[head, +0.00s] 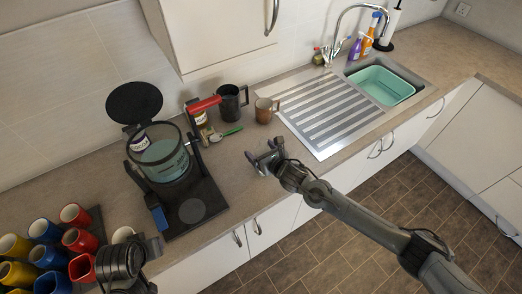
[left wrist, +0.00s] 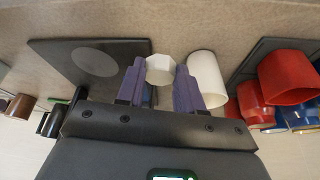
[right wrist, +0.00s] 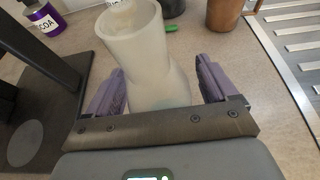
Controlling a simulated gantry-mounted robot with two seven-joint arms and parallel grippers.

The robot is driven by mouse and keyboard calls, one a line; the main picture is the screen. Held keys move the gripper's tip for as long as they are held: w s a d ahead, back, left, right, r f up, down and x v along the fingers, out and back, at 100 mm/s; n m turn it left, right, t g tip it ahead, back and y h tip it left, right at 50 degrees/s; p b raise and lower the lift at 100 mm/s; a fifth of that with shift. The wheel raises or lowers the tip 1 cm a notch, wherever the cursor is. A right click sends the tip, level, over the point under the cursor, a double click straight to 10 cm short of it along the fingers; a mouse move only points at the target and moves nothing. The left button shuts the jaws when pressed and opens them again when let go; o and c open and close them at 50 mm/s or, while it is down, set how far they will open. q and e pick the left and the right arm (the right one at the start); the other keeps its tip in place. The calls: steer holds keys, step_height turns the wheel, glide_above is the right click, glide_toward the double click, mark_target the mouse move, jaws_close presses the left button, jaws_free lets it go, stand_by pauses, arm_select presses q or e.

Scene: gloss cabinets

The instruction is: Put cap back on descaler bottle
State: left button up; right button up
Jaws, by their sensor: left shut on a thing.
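The descaler bottle (right wrist: 150,55) is pale, translucent and open at the top in the right wrist view. It stands on the counter between the fingers of my right gripper (right wrist: 158,92), with gaps on both sides. In the head view my right gripper (head: 268,160) is at the counter's front, mostly hiding the bottle. In the left wrist view a small white faceted piece, apparently the cap (left wrist: 160,69), sits between the purple fingers of my left gripper (left wrist: 160,82), which is shut on it. In the head view my left arm is at the bottom left, its fingertips hidden.
A coffee machine (head: 183,205) stands between the two grippers. Coloured mugs (head: 45,255) are on a tray at the left; a white cup (left wrist: 207,78) is beside my left gripper. A brown mug (head: 265,111) and the ribbed sink drainer (head: 330,110) are behind and right of the bottle.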

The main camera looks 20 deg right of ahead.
arm_select(q)
steer(key=shift+r, duration=0.15)
arm_select(e)
steer(key=shift+s+r, duration=0.1)
steer(key=shift+r, duration=0.1)
arm_select(q)
step_height(320, 180, down, 2)
steer(key=shift+f+b, duration=0.1)
steer(key=shift+b, duration=0.8)
arm_select(e)
steer(key=v, duration=1.1)
steer(key=shift+s+r, duration=0.25)
steer(key=shift+s, duration=0.1)
